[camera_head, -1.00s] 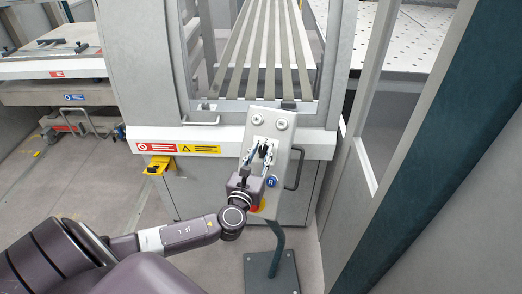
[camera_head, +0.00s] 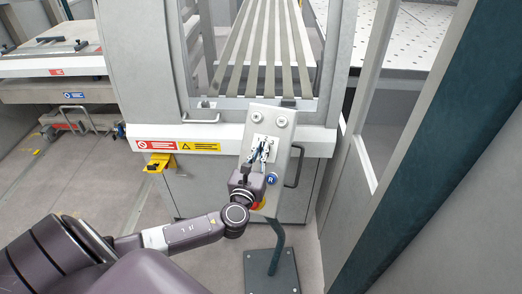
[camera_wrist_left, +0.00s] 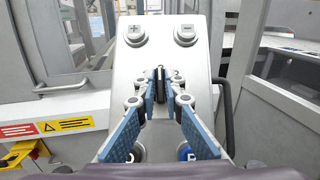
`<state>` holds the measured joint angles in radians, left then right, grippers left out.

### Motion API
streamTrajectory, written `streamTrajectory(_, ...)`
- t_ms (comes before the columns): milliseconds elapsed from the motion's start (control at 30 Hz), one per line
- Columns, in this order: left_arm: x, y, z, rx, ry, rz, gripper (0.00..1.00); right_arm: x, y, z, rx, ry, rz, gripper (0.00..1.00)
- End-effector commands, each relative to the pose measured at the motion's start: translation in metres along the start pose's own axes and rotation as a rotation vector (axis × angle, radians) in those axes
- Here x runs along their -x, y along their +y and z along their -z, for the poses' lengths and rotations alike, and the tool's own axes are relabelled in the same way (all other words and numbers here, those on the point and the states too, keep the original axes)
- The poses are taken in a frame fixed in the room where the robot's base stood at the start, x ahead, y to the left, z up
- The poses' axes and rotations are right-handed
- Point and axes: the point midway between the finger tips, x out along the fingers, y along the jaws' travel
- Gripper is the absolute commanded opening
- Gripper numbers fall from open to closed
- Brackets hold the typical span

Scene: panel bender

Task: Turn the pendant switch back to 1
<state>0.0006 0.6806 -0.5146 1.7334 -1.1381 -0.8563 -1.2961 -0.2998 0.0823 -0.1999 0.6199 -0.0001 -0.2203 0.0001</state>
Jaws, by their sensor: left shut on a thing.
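The pendant (camera_head: 286,137) is a grey panel on a dark stand in front of the machine. Its switch (camera_wrist_left: 160,85) is a black knob on a pale plate in the upper middle of the panel. My left gripper (camera_head: 262,150) is at the panel, its blue-padded fingers closed on the knob from both sides. In the left wrist view the fingertips (camera_wrist_left: 160,88) pinch the knob, which looks about upright. A "2" shows just right of the knob; the other marking is hard to read. My right gripper is not in view.
Plus (camera_wrist_left: 135,36) and minus (camera_wrist_left: 186,35) buttons sit above the switch. A blue R button (camera_head: 271,179) and a partly hidden red-yellow button (camera_head: 257,203) lie below. A handle (camera_head: 295,167) is on the right. The stand's base plate (camera_head: 285,277) is on the floor.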

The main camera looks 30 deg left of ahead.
Motion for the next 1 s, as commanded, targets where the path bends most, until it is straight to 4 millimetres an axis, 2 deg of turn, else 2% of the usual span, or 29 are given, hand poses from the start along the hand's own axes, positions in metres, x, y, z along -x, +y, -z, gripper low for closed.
streamTrajectory(700,-0.0003,-0.0029,-0.0003,0.432,0.002,-0.336,0.00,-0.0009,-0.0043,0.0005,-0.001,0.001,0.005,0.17)
streamTrajectory(1000,-0.0006,-0.0029,-0.0007,0.553,0.001,-0.431,0.00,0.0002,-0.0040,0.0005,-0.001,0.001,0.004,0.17)
